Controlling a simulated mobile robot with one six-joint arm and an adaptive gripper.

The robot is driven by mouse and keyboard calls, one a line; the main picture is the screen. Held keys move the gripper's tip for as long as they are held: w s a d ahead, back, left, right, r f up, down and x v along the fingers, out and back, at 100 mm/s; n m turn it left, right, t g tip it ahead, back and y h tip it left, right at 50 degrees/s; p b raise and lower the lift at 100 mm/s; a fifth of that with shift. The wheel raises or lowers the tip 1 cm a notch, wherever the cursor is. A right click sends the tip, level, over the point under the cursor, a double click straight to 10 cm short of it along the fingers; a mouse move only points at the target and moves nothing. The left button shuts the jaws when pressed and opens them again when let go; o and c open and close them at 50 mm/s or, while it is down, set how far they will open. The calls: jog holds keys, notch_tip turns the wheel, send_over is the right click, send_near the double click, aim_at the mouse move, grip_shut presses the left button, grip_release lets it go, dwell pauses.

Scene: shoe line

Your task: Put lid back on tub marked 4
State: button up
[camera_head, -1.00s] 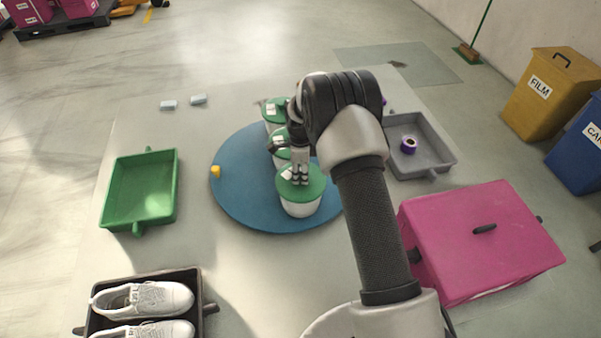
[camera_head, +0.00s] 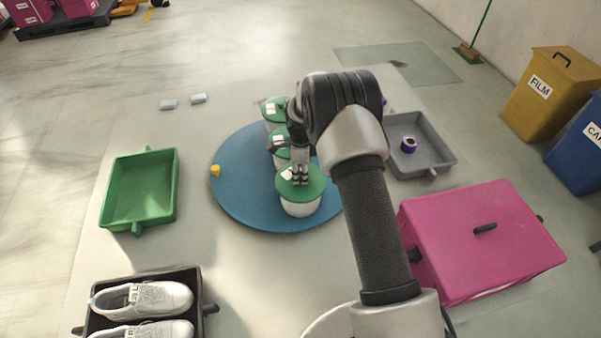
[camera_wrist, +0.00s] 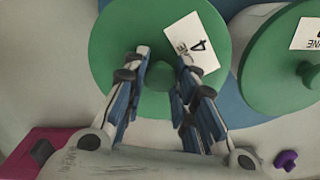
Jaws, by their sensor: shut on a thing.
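A green lid (camera_wrist: 125,30) with a white label reading 4 (camera_wrist: 192,44) fills the middle of the wrist view. My gripper (camera_wrist: 163,85) is shut on the lid's knob, which is mostly hidden between the fingers. In the head view my gripper (camera_head: 299,178) points down at this green lid (camera_head: 314,188), which is at the top of the nearest white tub (camera_head: 301,209). The lid looks level; I cannot tell whether it is fully seated. The tub stands on the blue round table (camera_head: 243,190).
More green-lidded tubs stand behind on the blue disc, partly hidden by my arm; one neighbouring lid (camera_wrist: 270,85) is close beside. A yellow knob (camera_head: 215,171) is at the disc's left edge. A green tray (camera_head: 140,190), grey tray (camera_head: 437,157) and pink box (camera_head: 470,235) stand around it.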

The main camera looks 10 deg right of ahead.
jog(key=o, duration=1.2)
jog(key=shift+c, duration=0.2)
jog(key=shift+o, duration=0.3)
jog(key=o, duration=0.4)
jog(key=shift+r, duration=0.15)
jog(key=shift+r+p, duration=2.05)
jog(key=shift+r, duration=1.35)
grip_shut()
